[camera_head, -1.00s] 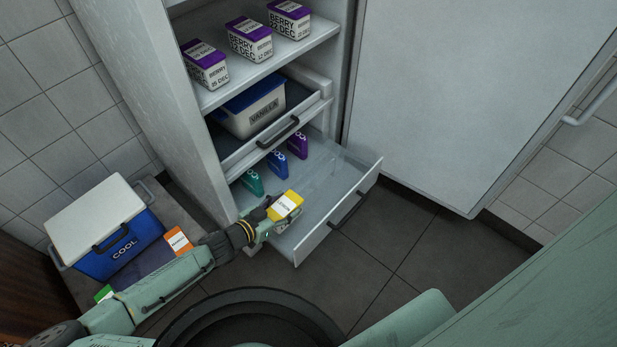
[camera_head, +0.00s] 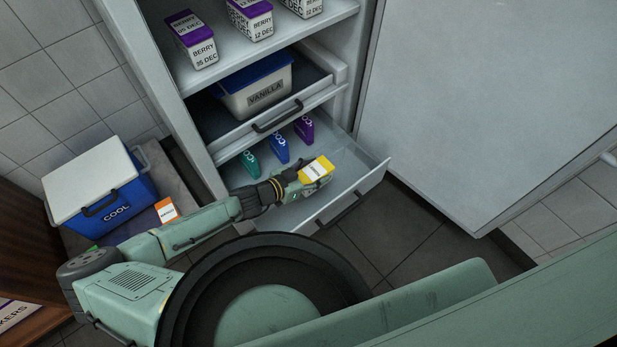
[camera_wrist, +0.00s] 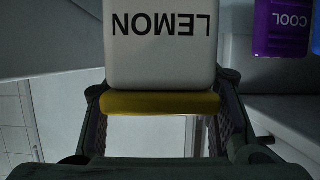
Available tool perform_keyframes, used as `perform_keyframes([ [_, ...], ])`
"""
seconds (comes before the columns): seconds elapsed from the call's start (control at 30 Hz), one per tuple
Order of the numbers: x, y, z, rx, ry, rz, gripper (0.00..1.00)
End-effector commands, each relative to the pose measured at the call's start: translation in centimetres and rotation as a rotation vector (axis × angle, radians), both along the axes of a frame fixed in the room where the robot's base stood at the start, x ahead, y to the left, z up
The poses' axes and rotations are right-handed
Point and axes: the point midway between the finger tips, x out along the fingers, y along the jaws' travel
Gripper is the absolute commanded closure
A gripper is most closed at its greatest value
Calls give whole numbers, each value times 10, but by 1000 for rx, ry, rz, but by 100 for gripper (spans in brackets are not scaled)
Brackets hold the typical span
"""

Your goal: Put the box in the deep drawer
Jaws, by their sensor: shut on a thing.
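A white box with a yellow lid, labelled LEMON in the wrist view (camera_wrist: 160,55), is held between the fingers of my gripper (camera_head: 299,180). My gripper is shut on the box and also shows in the wrist view (camera_wrist: 160,125).
A shallower drawer (camera_head: 290,118) above holds a blue-lidded vanilla tub (camera_head: 257,92). Berry boxes (camera_head: 192,40) stand on the shelf above. An open freezer door (camera_head: 490,100) is at right. A cooler (camera_head: 105,190) and an orange-and-white box (camera_head: 166,210) are at left. The drawer's right part is clear.

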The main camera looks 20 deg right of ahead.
Motion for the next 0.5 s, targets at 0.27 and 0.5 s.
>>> perform_keyframes([
  [0.27,0,-1,-41,-3,1,-1,89],
  [0.5,0,-1,-73,-3,2,0,89],
])
